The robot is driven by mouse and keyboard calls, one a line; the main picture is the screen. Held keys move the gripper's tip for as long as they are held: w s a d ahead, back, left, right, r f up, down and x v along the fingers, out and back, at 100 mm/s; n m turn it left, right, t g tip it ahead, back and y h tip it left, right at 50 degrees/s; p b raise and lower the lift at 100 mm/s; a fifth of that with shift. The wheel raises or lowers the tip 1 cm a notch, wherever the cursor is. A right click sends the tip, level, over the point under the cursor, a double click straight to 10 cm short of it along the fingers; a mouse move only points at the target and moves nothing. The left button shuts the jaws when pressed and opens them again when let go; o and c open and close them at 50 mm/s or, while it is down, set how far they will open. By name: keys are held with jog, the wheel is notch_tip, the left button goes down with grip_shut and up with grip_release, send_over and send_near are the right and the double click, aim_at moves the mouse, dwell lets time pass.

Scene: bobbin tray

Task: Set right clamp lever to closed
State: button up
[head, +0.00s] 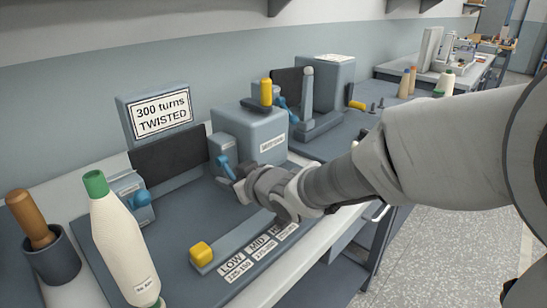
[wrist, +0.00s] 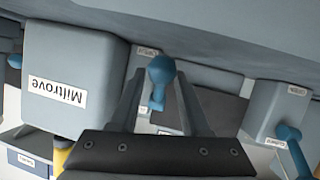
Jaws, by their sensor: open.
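The right clamp (head: 226,150) is a grey block with a blue lever (head: 227,167), just left of the large grey box. My gripper (head: 238,180) is at this lever, and my own wrist hides part of the area. In the wrist view, which is upside down, the round-ended blue lever (wrist: 160,78) lies between the two spread fingers of my gripper (wrist: 160,90). I cannot tell whether either finger touches it. The left clamp (head: 130,188) has its own blue lever (head: 140,198); its lever also shows in the wrist view (wrist: 289,134).
The labelled grey box (head: 255,135) with a yellow knob (head: 266,92) stands close beside the right clamp. A yellow slider knob (head: 201,253), a green-topped cone (head: 120,245) and a dark cup (head: 52,256) are nearer. The tray between the clamps and slider is clear.

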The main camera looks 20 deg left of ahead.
grip_shut()
dwell(1.4)
